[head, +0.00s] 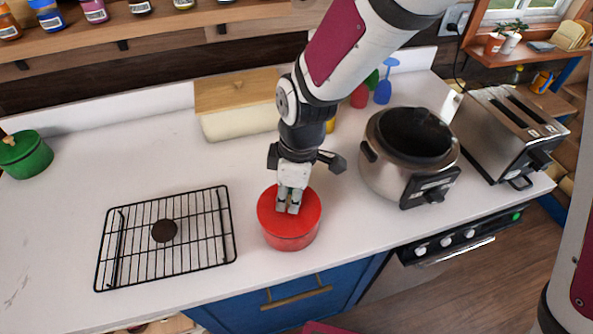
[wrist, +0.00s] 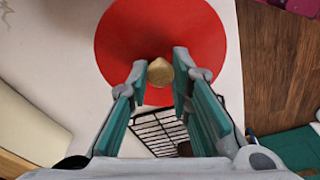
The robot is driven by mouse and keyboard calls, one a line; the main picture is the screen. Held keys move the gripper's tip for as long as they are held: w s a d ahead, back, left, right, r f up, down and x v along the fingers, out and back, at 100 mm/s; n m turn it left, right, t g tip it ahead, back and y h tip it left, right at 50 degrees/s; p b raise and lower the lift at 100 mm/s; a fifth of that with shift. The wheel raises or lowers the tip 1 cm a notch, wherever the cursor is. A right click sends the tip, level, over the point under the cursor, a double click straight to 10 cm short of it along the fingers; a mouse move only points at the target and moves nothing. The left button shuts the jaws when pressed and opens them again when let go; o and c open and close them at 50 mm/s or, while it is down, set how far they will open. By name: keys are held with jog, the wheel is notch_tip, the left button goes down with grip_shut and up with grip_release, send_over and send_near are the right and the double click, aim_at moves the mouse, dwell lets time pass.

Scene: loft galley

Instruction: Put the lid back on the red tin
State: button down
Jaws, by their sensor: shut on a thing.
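The red tin (head: 290,243) stands on the white counter near its front edge, in the middle of the head view. Its round red lid (wrist: 125,35) fills the top of the wrist view, with a pale wooden knob (wrist: 160,72) at its middle. My gripper (head: 289,206) points down over the tin, its fingers shut on the knob. In the head view the lid lies level and lined up over the tin. I cannot tell whether it is fully seated or slightly raised. The fingers hide the knob in the head view.
A black wire rack (head: 190,250) with a dark round item (head: 164,231) lies left of the tin. A steel cooker (head: 390,180) stands close on the right, a toaster (head: 510,140) beyond it. A wooden-lidded box (head: 238,120) and a green tin (head: 25,158) stand further back.

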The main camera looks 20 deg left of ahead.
dwell(0.3)
jog(key=c, duration=0.9)
grip_release()
jog(key=shift+r+p, duration=0.5)
jog(key=shift+r, duration=0.7)
jog(key=shift+r+p, duration=0.85)
jog(key=shift+r, duration=1.45)
grip_shut()
